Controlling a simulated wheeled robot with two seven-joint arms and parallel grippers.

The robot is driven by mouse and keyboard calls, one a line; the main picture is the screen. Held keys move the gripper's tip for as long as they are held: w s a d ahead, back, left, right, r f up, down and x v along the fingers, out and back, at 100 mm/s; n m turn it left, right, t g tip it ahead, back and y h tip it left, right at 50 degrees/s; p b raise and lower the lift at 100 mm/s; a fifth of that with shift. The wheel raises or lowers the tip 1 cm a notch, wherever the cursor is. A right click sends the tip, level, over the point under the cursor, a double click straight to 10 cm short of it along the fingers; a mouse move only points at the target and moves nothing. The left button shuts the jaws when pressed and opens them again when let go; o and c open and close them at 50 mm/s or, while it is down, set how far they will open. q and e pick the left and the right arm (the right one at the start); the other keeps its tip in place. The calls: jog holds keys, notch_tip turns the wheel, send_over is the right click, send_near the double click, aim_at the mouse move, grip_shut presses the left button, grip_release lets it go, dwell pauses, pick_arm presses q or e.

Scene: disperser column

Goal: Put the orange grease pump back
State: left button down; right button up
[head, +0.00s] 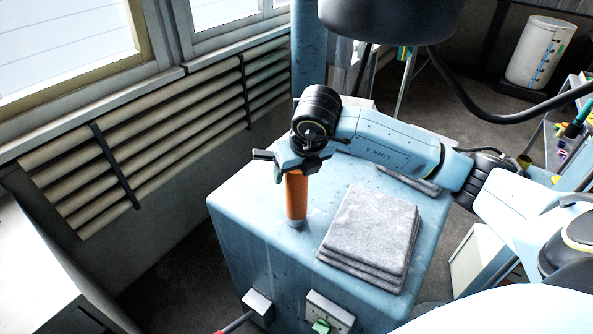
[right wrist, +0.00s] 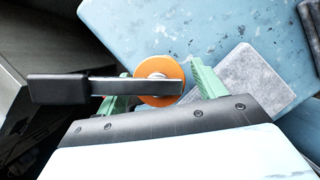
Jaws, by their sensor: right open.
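The orange grease pump (head: 296,198) stands upright on top of the light blue cabinet (head: 245,200), near its left side. My right gripper (head: 297,170) is over the pump's top, which it hides in the head view. In the right wrist view the pump's round orange top (right wrist: 172,68) lies between the two green fingers of my right gripper (right wrist: 161,90), which are open. The pump's metal lever with its black grip (right wrist: 60,89) points left, across the left finger. I cannot tell whether the fingers touch the pump. My left gripper is not in view.
A stack of grey cloths (head: 370,230) lies on the cabinet, right of the pump. A dark round body (head: 390,15) with a black hose hangs above. Pipes (head: 190,120) line the wall at left. A white cylinder (head: 540,52) stands at the back right.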

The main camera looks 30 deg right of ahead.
jog(key=v, duration=1.1)
